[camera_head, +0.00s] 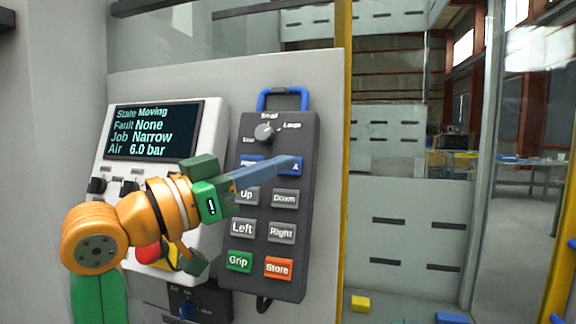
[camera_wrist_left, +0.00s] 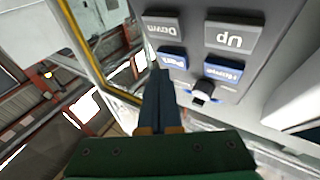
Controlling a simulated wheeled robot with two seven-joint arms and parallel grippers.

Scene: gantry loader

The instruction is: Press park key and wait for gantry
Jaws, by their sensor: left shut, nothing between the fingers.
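The dark grey pendant (camera_head: 262,215) hangs on the light wall panel. Its blue park key (camera_head: 297,170) is at the upper right of the key rows, partly hidden by my fingers. My left gripper (camera_head: 291,162) is shut and empty, its blue-grey fingertips over the park key. In the left wrist view, the shut fingertips (camera_wrist_left: 155,70) are at the edge of the blue park key (camera_wrist_left: 173,58), whose label appears upside down. I cannot tell whether the key is pressed in. The display (camera_head: 152,132) reads State Moving, Fault None, Job Narrow, Air 6.0 bar. My right gripper is out of view.
A selector knob (camera_head: 264,132) is above. A red button (camera_head: 147,254) is behind my wrist. A yellow post (camera_head: 346,180) and glass stand right.

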